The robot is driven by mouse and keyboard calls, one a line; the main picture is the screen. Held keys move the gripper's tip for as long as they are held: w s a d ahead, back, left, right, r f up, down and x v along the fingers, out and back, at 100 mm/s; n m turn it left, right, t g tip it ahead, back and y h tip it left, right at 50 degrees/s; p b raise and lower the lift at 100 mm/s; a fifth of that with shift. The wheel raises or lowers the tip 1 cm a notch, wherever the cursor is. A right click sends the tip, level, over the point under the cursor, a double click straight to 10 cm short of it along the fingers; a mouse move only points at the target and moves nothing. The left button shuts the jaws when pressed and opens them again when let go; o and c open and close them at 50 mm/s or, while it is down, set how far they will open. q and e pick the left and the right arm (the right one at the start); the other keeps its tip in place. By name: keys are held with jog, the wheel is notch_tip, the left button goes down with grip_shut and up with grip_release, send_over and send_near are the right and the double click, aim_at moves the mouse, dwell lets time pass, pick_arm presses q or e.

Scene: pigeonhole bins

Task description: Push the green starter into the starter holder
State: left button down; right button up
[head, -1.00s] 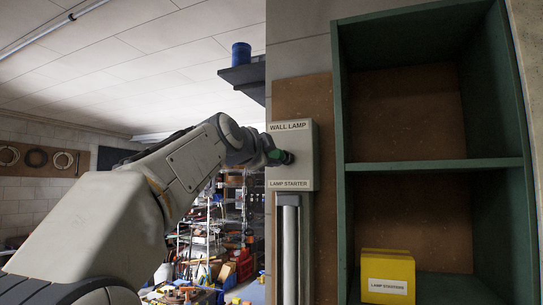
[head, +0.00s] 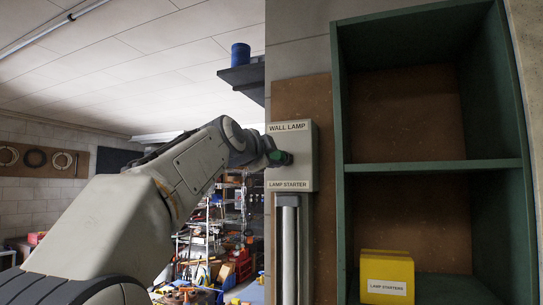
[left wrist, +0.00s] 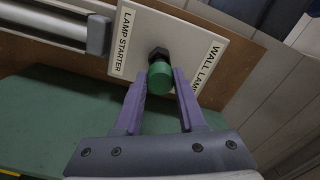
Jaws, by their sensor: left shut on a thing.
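The green starter (left wrist: 160,77) is a short green cylinder between the purple fingertips of my left gripper (left wrist: 160,82) in the left wrist view. Its far end meets the black starter holder (left wrist: 158,54) on the pale wall lamp box (left wrist: 183,45); I cannot tell how deep it sits. In the head view the starter (head: 276,157) is at the front of the wall lamp box (head: 304,154), at the end of my left arm. The holder is mostly hidden there. My right gripper is not in view.
A green pigeonhole shelf (head: 434,166) stands to the right of the lamp box. A yellow bin (head: 388,264) labelled "LAMP STARTERS" sits in its lower compartment. A lamp tube (head: 290,245) runs below the box. A blue can (head: 241,54) stands on a dark ledge at the upper left.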

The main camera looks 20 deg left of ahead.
aim_at(273, 157)
pick_arm(q)
jog(key=shift+w+p, duration=0.65)
jog(key=shift+w, duration=0.95)
jog(key=shift+c, duration=2.1)
grip_release()
jog(key=s+b, duration=0.2)
jog(key=s, duration=0.1)
jog(key=shift+s+f, duration=0.15)
jog(key=shift+s, duration=0.05)
jog(key=shift+s+b, duration=0.5)
jog(key=shift+s, duration=0.3)
